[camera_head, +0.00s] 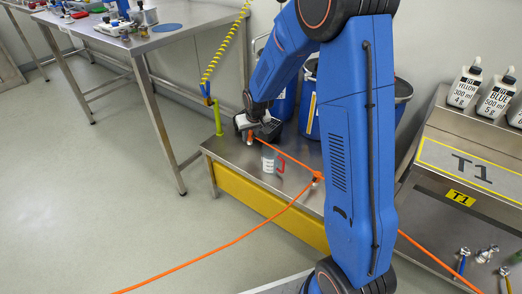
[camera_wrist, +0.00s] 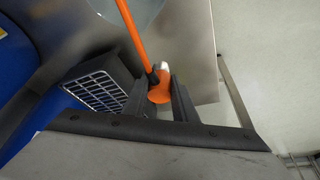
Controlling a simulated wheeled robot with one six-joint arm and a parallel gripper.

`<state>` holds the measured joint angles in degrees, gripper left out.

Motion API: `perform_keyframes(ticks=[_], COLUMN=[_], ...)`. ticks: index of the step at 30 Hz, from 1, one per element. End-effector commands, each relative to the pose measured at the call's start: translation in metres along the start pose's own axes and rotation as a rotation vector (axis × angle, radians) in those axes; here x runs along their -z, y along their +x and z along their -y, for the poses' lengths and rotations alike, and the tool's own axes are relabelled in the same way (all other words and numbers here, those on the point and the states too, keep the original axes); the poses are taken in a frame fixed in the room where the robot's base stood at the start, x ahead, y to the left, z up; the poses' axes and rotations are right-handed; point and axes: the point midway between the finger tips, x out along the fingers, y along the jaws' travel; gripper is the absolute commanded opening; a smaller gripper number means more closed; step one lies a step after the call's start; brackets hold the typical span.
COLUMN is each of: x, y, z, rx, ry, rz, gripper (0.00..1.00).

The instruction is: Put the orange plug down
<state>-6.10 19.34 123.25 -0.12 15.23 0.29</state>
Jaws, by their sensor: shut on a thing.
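The orange plug (camera_wrist: 159,93) with a pale tip sits between the two dark fingers of my gripper (camera_wrist: 160,90) in the wrist view. An orange cable (camera_wrist: 131,26) runs from it past the steel surface. In the head view my gripper (camera_head: 252,133) is low over the left part of the steel bench (camera_head: 228,153), and the plug is a small orange and white spot there. The cable leads right to a junction (camera_head: 318,177) at the bench's front edge. Whether the plug touches the bench is unclear.
A dark holder with a white grid (camera_wrist: 98,92) is left of the plug. A clear cup with a red handle (camera_head: 268,162) and a green post (camera_head: 217,118) stand nearby. Blue drums (camera_head: 308,112) are behind. Bottles (camera_head: 466,86) stand on the right above the T1 plate.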

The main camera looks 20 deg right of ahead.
Motion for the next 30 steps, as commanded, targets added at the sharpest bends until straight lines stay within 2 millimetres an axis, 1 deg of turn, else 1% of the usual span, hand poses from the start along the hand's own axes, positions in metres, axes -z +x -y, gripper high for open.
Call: perform_keyframes(ticks=[1, 3, 11, 15, 18, 29, 30], x=[-0.004, -0.007, -0.013, -0.021, -0.024, -0.025, -0.025], y=[0.009, 0.017, 0.033, 0.050, 0.058, 0.062, 0.061], z=[0.000, 0.000, 0.000, 0.000, 0.000, 0.000, 0.000], rx=[0.000, 0.000, 0.000, 0.000, 0.000, 0.000, 0.000], ry=[0.000, 0.000, 0.000, 0.000, 0.000, 0.000, 0.000], rz=[0.004, 0.003, 0.002, 0.004, 0.002, 0.001, 0.000], gripper=[0.02, 0.02, 0.02, 0.02, 0.02, 0.02, 0.32])
